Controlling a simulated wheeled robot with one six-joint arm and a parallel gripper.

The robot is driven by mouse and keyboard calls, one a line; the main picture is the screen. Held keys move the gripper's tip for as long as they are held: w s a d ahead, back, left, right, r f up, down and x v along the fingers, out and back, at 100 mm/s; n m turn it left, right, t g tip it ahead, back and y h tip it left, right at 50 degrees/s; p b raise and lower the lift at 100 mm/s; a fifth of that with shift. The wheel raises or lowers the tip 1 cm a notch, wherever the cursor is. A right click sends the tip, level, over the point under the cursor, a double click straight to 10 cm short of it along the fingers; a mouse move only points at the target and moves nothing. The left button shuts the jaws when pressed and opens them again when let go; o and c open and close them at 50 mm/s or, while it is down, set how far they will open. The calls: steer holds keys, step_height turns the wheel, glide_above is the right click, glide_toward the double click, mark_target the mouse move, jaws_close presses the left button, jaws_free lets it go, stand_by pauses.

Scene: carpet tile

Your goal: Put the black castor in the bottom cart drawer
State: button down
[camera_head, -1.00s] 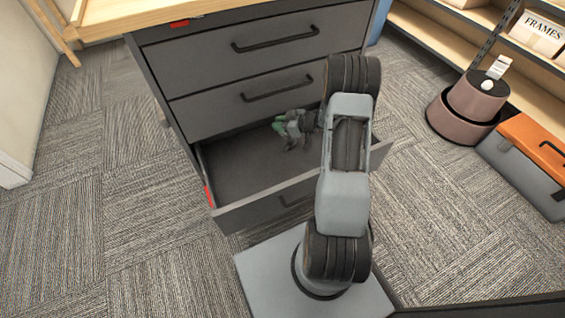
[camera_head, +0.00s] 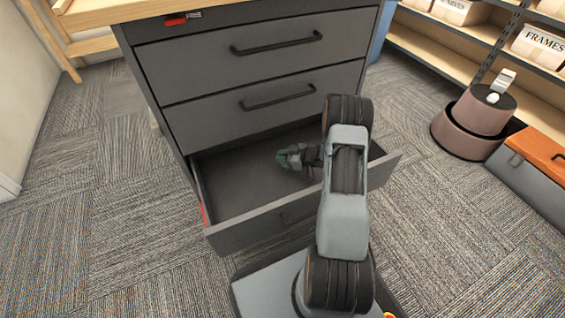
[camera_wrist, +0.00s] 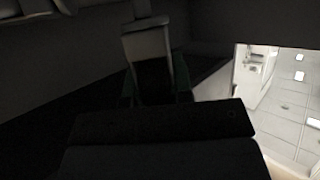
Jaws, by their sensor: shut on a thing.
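The bottom cart drawer (camera_head: 235,190) is pulled open below two closed drawers, and its visible floor is bare. My gripper (camera_head: 288,158) is inside the drawer's outline in the head view, with green at its tip. In the wrist view, the black castor (camera_wrist: 153,80) sits between green-edged fingers, with a grey plate-like part above it. The gripper is shut on it. The wrist view is very dark, and my arm hides the drawer's right part in the head view. I cannot tell whether the castor touches the drawer floor.
At right stand a round brown stepped stool (camera_head: 470,125), an orange-lidded toolbox (camera_head: 535,165) and shelves with boxes (camera_head: 540,45). Carpet at left is clear.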

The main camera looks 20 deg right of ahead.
steer(key=shift+f, duration=0.6)
steer(key=shift+r, duration=0.1)
steer(key=c, duration=1.5)
jaws_free()
steer(key=shift+f, duration=0.2)
steer(key=o, duration=0.5)
steer(key=shift+r, duration=0.1)
